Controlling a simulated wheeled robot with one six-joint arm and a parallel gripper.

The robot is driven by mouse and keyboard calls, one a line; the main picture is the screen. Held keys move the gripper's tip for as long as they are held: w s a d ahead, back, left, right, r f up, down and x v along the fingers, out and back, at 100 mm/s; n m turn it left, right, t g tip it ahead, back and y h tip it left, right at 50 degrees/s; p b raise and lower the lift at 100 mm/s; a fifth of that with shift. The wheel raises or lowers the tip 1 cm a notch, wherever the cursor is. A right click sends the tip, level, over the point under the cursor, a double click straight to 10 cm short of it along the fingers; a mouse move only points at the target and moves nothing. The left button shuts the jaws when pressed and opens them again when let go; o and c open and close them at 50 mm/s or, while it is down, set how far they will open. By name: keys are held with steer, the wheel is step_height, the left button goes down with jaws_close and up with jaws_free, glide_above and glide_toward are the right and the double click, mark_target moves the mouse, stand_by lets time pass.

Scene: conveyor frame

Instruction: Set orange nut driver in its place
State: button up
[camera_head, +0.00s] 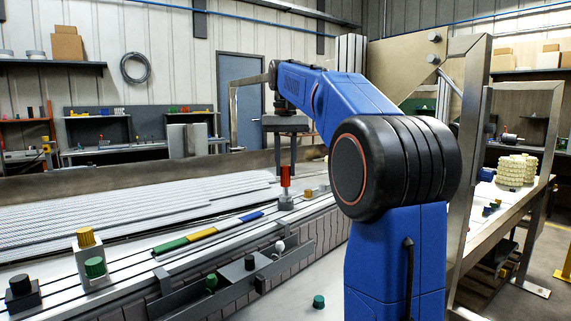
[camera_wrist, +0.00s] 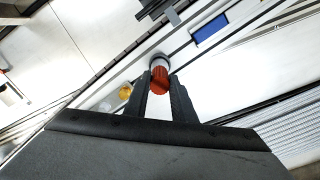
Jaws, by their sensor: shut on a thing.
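The orange nut driver (camera_head: 285,173) has a red-orange handle and stands upright beneath my gripper (camera_head: 285,160) in the head view. Its lower end is just above or in a small grey holder (camera_head: 286,202) on the conveyor frame's edge; I cannot tell whether they touch. In the wrist view, the orange handle (camera_wrist: 159,80) shows between the fingertips of my gripper (camera_wrist: 158,84), with a pale round part beyond it. My gripper is shut on the nut driver.
Left along the frame are green, yellow and blue strips (camera_head: 202,234), a yellow knob (camera_head: 85,237), a green knob (camera_head: 95,267) and a black knob (camera_head: 20,285). A small yellow piece (camera_head: 308,194) stands just right of the holder. A grey tray (camera_head: 237,272) hangs in front.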

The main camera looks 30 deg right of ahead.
steer(key=shift+f, duration=0.6)
steer(key=o, duration=1.1)
steer(key=shift+o, duration=0.2)
steer(key=shift+r, duration=3.75)
